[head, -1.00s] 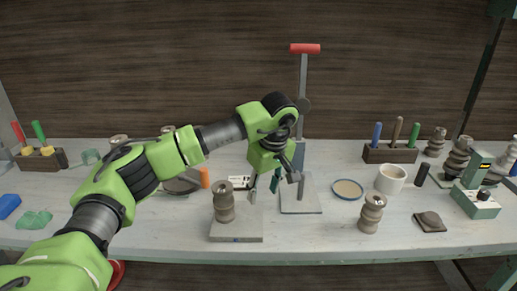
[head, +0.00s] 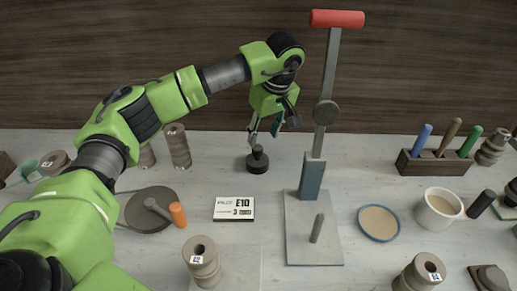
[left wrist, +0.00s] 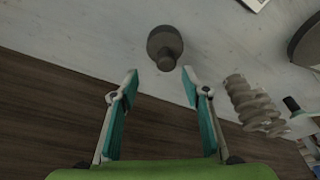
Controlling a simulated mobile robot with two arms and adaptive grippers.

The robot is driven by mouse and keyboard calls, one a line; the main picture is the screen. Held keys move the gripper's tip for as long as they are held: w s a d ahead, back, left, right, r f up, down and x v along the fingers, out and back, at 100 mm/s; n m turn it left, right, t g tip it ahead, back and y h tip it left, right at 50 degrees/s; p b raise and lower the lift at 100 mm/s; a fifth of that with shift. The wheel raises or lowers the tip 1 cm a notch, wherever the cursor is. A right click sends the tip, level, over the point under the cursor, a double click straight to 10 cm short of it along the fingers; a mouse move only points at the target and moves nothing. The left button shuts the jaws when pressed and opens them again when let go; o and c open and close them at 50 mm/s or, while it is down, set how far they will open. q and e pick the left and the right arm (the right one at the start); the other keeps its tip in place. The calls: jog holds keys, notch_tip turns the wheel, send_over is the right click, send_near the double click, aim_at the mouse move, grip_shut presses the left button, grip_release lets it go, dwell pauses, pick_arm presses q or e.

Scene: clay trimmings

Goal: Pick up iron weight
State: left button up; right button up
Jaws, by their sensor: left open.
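The iron weight (head: 257,163) is a dark, squat disc with a knob on top. It stands upright on the table towards the back, behind the white E10 card. My left gripper (head: 265,140) is open and empty, pointing down just above the weight's knob. In the left wrist view the weight (left wrist: 163,47) lies just beyond the spread teal fingertips (left wrist: 160,72), roughly centred between them and not clasped. My right gripper is in neither view.
A lever press (head: 314,230) with a red handle stands right of the weight. The E10 card (head: 234,209), a grey disc (head: 151,210) and ribbed clay spools (head: 178,146) lie around. A white cup (head: 438,209) and tool block (head: 437,165) are at right.

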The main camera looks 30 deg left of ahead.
aim_at(258, 147)
pick_arm(q)
jog(key=shift+s+a+f+p, duration=0.1)
jog(key=shift+a+f+p, duration=0.1)
jog(key=shift+f, duration=0.4)
jog(key=shift+s+a+f+p, duration=0.1)
jog(key=shift+a+f+p, duration=0.1)
jog(key=shift+f, duration=0.4)
jog(key=p+x, duration=0.1)
jog(key=x, duration=0.2)
jog(key=shift+s+a+f, duration=0.1)
jog(key=shift+a+f, duration=0.1)
jog(key=shift+f, duration=0.1)
jog(key=shift+a+f, duration=0.15)
jog(key=shift+f, duration=0.35)
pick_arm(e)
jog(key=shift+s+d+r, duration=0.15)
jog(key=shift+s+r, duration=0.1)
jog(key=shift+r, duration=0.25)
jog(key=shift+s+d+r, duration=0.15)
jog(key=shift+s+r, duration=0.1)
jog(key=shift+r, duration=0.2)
pick_arm(q)
jog(key=c, duration=1.2)
jog(key=shift+r, duration=0.2)
grip_shut()
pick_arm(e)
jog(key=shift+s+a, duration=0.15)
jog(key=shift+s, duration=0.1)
